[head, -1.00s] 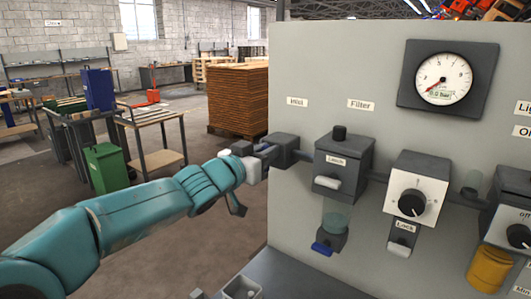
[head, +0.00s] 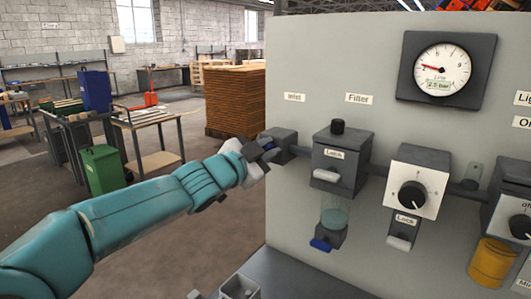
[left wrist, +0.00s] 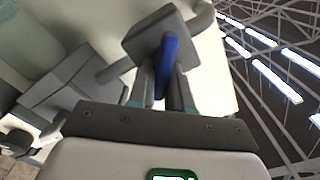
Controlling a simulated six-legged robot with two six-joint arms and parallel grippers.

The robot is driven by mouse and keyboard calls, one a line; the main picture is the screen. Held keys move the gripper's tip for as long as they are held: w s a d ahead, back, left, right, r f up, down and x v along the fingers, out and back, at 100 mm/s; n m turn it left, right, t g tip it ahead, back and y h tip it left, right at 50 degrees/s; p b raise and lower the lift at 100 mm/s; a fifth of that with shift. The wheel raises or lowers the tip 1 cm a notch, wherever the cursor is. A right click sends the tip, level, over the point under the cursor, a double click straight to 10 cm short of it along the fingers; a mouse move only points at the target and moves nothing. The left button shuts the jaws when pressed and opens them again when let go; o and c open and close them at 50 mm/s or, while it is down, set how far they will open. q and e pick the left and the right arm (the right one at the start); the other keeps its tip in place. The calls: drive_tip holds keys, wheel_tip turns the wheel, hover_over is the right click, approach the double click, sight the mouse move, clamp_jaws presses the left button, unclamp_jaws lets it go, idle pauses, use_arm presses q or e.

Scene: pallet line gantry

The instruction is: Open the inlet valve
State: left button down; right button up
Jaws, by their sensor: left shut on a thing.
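The inlet valve is a dark grey block (head: 281,142) at the panel's left edge, below the "Inlet" label (head: 294,97). In the left wrist view its grey body (left wrist: 155,33) has a blue lever handle (left wrist: 168,62). My left gripper (head: 262,150) is at the valve's left side in the head view. In the left wrist view its two fingers (left wrist: 165,88) are shut on the blue handle, one on each side. The gauge (head: 441,70) has its red needle pointing left and slightly up. My right gripper is not in view.
The grey panel (head: 315,65) also carries the filter unit (head: 342,158), a white dial unit (head: 416,190) and a yellow cup (head: 492,262). A grey ledge (head: 300,280) lies below. Workbenches and a brown stack (head: 235,100) stand behind; open floor lies between.

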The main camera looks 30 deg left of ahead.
use_arm(q)
drive_tip(key=m, duration=0.2)
drive_tip(key=m+b, duration=0.1)
drive_tip(key=m, duration=0.2)
drive_tip(key=shift+d+f+m+b, duration=0.25)
drive_tip(key=shift+f+m+b, duration=0.05)
drive_tip(key=shift+f+b, duration=0.1)
drive_tip(key=shift+d+f+m+b, duration=0.15)
drive_tip(key=shift+m+b, duration=0.15)
drive_tip(key=shift+m, duration=0.8)
drive_tip(key=shift+a+f+m+b, duration=0.15)
drive_tip(key=shift+m+b, duration=0.15)
drive_tip(key=shift+m, duration=0.8)
drive_tip(key=c, duration=1.1)
unclamp_jaws()
drive_tip(key=shift+s+d, duration=0.1)
drive_tip(key=shift+s, duration=0.15)
drive_tip(key=shift+s+a+p, duration=0.25)
drive_tip(key=shift+s+a, duration=0.15)
drive_tip(key=shift+s, duration=2.25)
drive_tip(key=shift+s+a+p, duration=0.3)
drive_tip(key=shift+s+a, duration=0.05)
drive_tip(key=shift+s, duration=2.3)
drive_tip(key=shift+s+a+p, duration=0.25)
drive_tip(key=shift+s+a, duration=0.15)
drive_tip(key=shift+s, duration=2.25)
